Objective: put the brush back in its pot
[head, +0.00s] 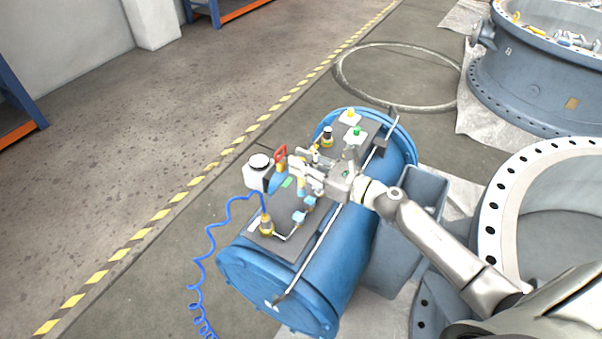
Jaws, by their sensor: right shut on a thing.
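My left gripper is not in view.
The plate carries a red-handled valve (281,153), a brass fitting (266,226) with a coiled blue hose (205,262), and yellow and green knobs (350,117). A grey bin (423,190) stands right of the blue drum (345,250). Large flanged valve bodies (530,90) are at right. The left floor is clear.

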